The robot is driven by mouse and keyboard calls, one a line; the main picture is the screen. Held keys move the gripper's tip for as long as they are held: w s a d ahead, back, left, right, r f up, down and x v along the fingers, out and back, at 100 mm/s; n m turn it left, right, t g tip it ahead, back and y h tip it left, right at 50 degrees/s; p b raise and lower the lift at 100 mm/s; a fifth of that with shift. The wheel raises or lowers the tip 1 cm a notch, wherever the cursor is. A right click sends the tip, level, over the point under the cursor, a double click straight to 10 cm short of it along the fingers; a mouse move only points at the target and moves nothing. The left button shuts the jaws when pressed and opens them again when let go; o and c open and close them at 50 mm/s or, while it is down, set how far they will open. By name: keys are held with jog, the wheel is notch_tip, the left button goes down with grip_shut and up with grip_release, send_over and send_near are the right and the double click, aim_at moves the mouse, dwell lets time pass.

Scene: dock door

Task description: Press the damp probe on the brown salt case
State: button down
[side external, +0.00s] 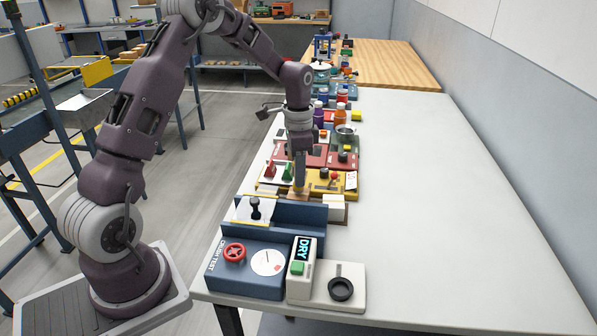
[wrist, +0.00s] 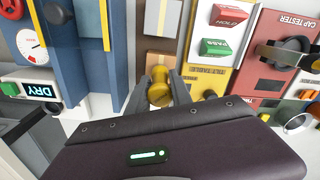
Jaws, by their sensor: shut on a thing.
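My gripper (side external: 300,182) is shut on the yellow, round-ended damp probe (wrist: 159,87), which it holds pointing down. In the wrist view my gripper (wrist: 158,98) has one finger on each side of the probe. A brown case (wrist: 163,63) lies right at the probe, between the blue unit and the yellow panel. In the side view a little of the brown case (side external: 296,195) shows under the fingers. The probe's tip is hidden, so I cannot tell whether it touches the case. The meter display (side external: 303,250) reads DRY; it also shows in the wrist view (wrist: 40,90).
The blue unit (side external: 238,271) with a red wheel and dial stands in front. A white box (side external: 335,208) is close by the gripper. A yellow panel (side external: 346,181) with knobs and red panels lie behind. The right side of the white table (side external: 450,220) is clear.

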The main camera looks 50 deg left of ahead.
jog(key=shift+f, duration=0.55)
dwell(1.0)
jog(key=shift+r, duration=3.55)
